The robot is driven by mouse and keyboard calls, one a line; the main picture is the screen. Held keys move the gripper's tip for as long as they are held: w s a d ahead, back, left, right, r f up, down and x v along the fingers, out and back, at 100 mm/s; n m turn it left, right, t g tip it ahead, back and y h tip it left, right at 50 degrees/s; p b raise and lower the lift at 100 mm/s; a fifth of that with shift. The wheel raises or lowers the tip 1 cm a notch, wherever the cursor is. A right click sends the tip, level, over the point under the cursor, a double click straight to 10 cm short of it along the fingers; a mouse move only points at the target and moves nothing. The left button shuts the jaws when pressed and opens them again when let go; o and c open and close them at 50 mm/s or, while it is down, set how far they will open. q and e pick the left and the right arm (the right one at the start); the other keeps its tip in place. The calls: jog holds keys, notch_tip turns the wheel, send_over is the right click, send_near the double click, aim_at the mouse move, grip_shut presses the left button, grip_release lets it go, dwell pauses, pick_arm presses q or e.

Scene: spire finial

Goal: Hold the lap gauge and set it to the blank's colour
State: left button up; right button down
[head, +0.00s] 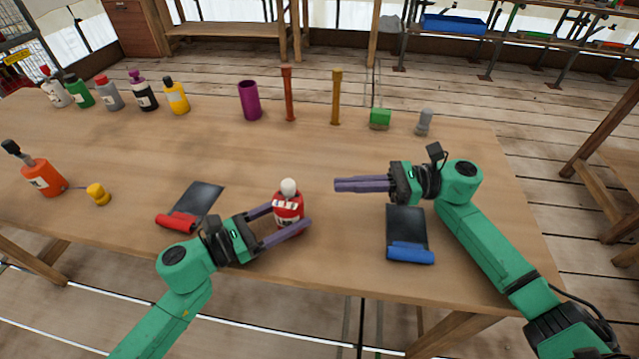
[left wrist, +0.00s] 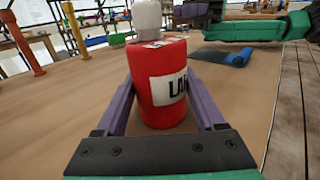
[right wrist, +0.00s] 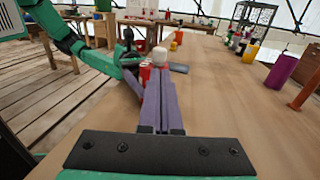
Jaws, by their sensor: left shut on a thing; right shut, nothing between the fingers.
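My left gripper (head: 288,220) is shut on a red labelled bottle (head: 287,208) with a white top, one finger on each side. It stands upright at the table's front middle. In the left wrist view the bottle (left wrist: 165,85) shows a white label with the letters "LA"; the rest is turned out of sight. My right gripper (head: 337,185) is shut and empty, to the right of the bottle and apart from it. I cannot tell which thing is the lap gauge. A green block (head: 380,119) stands at the back right; I cannot tell whether it is the blank.
Dark sheets with a red roll (head: 176,222) and a blue roll (head: 410,255) lie at the front. An orange bottle (head: 43,177) and yellow piece (head: 98,194) are left. Several bottles, a purple cup (head: 249,101), red post (head: 289,95), ochre post (head: 336,98) and grey piece (head: 424,121) line the back.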

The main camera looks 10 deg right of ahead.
pick_arm(q)
jog(key=o, duration=1.5)
pick_arm(e)
jog(key=d, duration=0.7)
jog(key=shift+s, duration=0.35)
pick_arm(q)
jog(key=shift+a, duration=0.1)
pick_arm(e)
jog(key=shift+d, duration=0.1)
